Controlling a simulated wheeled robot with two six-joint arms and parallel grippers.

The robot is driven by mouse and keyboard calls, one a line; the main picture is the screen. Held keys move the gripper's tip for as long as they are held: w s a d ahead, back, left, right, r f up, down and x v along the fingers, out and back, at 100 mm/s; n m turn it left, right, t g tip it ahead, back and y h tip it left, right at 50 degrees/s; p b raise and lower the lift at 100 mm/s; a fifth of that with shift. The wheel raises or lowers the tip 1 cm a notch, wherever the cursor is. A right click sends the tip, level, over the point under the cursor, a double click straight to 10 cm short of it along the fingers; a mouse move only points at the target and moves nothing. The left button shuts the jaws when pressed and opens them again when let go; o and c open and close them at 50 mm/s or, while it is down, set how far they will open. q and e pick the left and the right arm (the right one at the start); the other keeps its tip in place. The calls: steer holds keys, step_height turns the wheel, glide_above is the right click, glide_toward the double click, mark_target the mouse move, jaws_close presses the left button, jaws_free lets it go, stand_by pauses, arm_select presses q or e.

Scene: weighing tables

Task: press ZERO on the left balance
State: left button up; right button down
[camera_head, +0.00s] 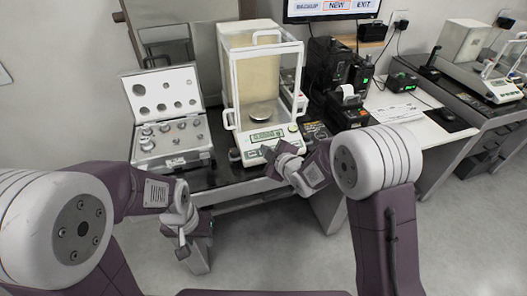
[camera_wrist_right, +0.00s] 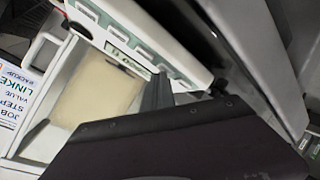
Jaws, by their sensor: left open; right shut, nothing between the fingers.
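The left balance (camera_head: 232,62) is a white unit with a glass draft shield, a round pan and a front panel with a lit green display (camera_head: 266,135). My right gripper (camera_head: 268,158) is shut and empty, at the front edge of this panel. In the right wrist view the panel (camera_wrist_right: 160,48) shows a row of pale green keys, with the dark fingertips (camera_wrist_right: 156,92) close to it. I cannot tell whether they touch it, nor read which key is ZERO. My left gripper (camera_head: 182,245) is open and empty, low in front of the table, away from the balance.
An open case of metal weights (camera_head: 172,155) stands left of the balance. A small printer (camera_head: 347,108), black boxes and a monitor (camera_head: 332,8) are to its right. A second balance (camera_head: 500,88) stands on the far right table. Floor in front is clear.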

steer(key=shift+s+d+r+p, duration=0.1)
steer(key=shift+s+r+p, duration=0.25)
steer(key=shift+r, duration=0.35)
steer(key=shift+w+r, duration=0.1)
steer(key=r+p, duration=0.1)
steer(key=s+r+p, duration=0.1)
steer(key=r, duration=0.1)
steer(key=r+p, duration=0.1)
steer(key=shift+s+d+r, duration=0.25)
steer(key=shift+s+d, duration=0.05)
steer(key=shift+s, duration=0.1)
stand_by(0.3)
